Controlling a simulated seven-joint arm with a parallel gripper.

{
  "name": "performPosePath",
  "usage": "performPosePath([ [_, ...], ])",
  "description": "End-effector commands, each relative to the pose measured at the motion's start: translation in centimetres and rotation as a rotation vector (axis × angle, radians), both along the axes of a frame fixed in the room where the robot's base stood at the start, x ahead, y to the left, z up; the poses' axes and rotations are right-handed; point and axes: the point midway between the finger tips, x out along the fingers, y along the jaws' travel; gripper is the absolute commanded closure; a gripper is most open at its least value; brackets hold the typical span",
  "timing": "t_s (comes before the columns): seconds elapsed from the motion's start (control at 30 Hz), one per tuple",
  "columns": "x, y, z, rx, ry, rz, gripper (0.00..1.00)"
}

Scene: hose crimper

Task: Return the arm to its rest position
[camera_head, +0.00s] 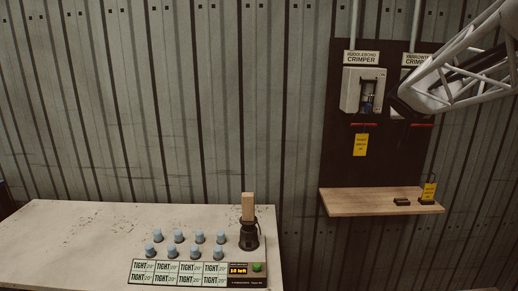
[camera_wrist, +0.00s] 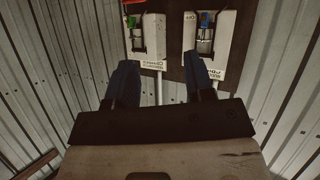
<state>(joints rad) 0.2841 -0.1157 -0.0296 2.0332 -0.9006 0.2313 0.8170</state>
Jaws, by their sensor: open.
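My arm (camera_head: 470,70) reaches in from the upper right in the head view, in front of the right crimper on the dark wall board. Its dark end is beside the left crimper (camera_head: 350,100), and the fingers cannot be made out there. In the wrist view my gripper (camera_wrist: 161,78) is open, its two blue-grey fingers wide apart with nothing between them. Both crimpers show upside down beyond the fingertips: one (camera_wrist: 150,48) at the left with a green part, the other (camera_wrist: 197,55) at the right. The fingers appear apart from both.
A wooden shelf (camera_head: 360,204) sticks out below the board, with small dark items and a yellow tag (camera_head: 428,191). A yellow tag (camera_head: 361,145) hangs under the left crimper. The pale bench (camera_head: 70,235) carries several blue-grey caps, a dark stand with a wooden block (camera_head: 248,206), and a "10 left" display.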

Motion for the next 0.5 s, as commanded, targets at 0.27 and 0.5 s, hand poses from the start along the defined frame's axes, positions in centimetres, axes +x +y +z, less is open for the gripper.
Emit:
performPosePath([
  [0.27, -7.5, 5.0, -4.1, 0.042, 0.149, -0.017, 0.51],
  [0.5, -14.3, 9.2, -8.2, 0.088, 0.297, 0.0, 0.51],
])
